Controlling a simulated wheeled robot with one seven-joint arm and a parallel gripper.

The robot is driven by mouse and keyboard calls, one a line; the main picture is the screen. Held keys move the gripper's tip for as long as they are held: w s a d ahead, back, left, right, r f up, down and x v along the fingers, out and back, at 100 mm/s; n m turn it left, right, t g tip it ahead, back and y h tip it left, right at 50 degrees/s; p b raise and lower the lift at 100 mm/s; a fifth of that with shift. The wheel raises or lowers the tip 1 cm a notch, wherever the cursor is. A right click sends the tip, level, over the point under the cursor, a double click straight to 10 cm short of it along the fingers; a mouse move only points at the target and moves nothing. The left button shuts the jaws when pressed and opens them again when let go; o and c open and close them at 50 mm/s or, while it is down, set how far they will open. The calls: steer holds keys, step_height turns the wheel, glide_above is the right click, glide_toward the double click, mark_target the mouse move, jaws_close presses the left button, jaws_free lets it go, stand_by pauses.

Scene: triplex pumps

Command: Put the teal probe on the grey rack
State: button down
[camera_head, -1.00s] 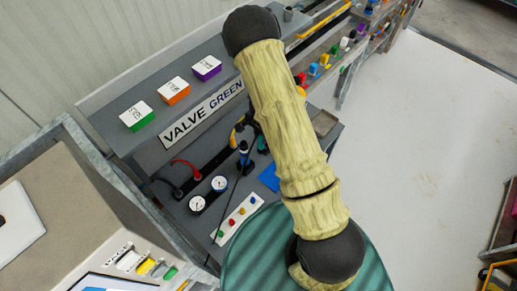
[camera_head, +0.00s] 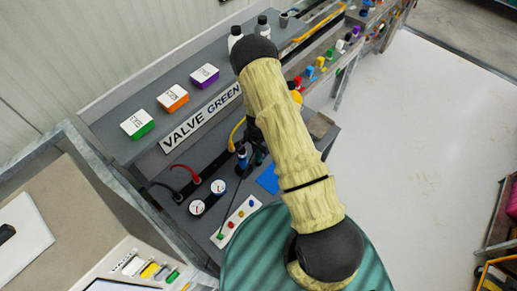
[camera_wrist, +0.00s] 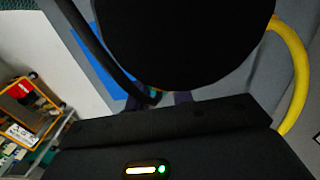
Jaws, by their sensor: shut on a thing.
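My gripper (camera_head: 257,152) is at the grey bench just below the yellow hose, largely hidden behind my arm. In the wrist view its fingertips (camera_wrist: 157,98) show only as dark shapes under a large black round form. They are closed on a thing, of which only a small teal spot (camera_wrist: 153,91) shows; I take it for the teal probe. Its shape and tilt are hidden. I cannot make out a grey rack with certainty; a small grey-brown block (camera_head: 319,125) stands at the bench's right edge.
A blue square (camera_head: 268,179) lies beside my gripper. A yellow hose (camera_head: 237,131), a red hose (camera_head: 187,170), two gauges (camera_head: 197,207) and a white button strip (camera_head: 236,222) are close by. Bottles (camera_head: 264,27) stand on the upper shelf.

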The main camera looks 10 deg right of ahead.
steer(key=c, duration=1.2)
jaws_free()
steer(key=shift+f, duration=0.1)
steer(key=shift+r, duration=0.2)
step_height(320, 180, up, 12)
steer(key=b, duration=0.3)
steer(key=shift+f, duration=0.15)
